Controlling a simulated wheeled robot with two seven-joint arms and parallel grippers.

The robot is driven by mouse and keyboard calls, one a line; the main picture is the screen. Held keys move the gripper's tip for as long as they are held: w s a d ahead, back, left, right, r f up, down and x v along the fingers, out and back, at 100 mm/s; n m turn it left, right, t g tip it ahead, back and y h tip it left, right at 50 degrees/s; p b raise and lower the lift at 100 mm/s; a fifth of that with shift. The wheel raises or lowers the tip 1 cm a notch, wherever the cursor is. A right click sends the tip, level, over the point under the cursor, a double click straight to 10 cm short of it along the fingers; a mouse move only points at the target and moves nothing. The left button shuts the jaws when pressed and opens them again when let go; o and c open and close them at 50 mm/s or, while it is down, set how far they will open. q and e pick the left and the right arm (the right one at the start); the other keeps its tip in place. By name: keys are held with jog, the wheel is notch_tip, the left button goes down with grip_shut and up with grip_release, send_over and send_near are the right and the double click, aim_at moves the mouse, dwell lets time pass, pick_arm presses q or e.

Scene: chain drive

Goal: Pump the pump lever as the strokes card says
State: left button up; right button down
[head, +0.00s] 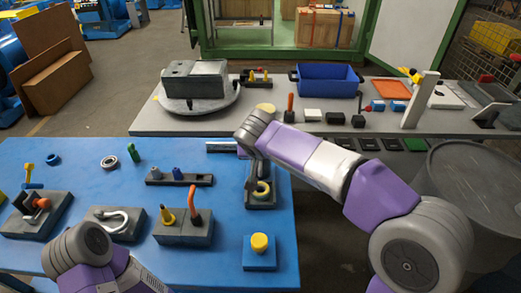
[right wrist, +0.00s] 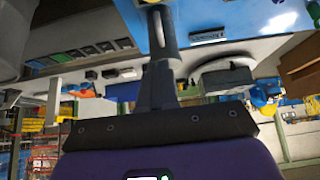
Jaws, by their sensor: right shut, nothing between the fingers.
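My right gripper (head: 250,168) is shut and empty, pointing down over the back right of the blue table, partly hidden by my wrist. It also shows in the right wrist view (right wrist: 158,25). Just by its tip is a dark block with a yellow ring (head: 262,189), apparently the pump lever's base; a bit of yellow shows in the right wrist view. The lever itself is mostly hidden and I cannot tell whether the gripper touches it. My left gripper is out of view.
An orange-handled lever (head: 194,203) and a hook fixture (head: 115,220) stand on the blue table (head: 80,150). A yellow knob on a blue block (head: 259,246) is in front. Behind, a grey bench (head: 150,125) holds a blue bin (head: 326,80) and several small parts.

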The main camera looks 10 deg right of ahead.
jog(key=v, duration=1)
jog(key=shift+s+p, duration=0.25)
jog(key=shift+p, duration=0.2)
